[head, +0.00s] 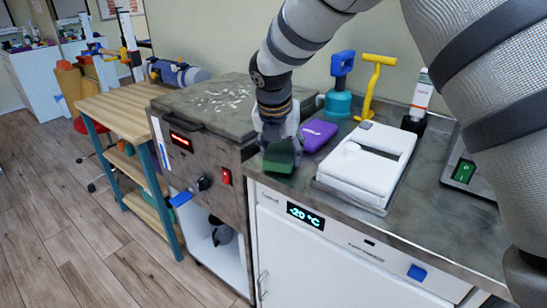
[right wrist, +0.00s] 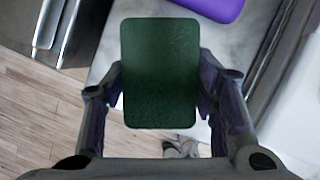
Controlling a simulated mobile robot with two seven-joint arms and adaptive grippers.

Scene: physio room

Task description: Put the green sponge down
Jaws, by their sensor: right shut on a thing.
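The green sponge (head: 281,157) is in my right gripper (head: 279,142), close to the front edge of the grey counter (head: 410,205). In the right wrist view the sponge (right wrist: 160,72) is a dark green rounded block between the two fingers (right wrist: 160,95), with a finger on each side. The right gripper is shut on it. Part of the counter and some floor show beyond the sponge in the wrist view. Whether the sponge's underside touches the counter cannot be told. My left gripper is not in view.
A purple block (head: 318,135) lies just right of the sponge. A white appliance (head: 365,165) stands further right on the counter. Blue (head: 340,85) and yellow (head: 375,85) handled tools stand behind. A metal unit (head: 205,150) adjoins on the left.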

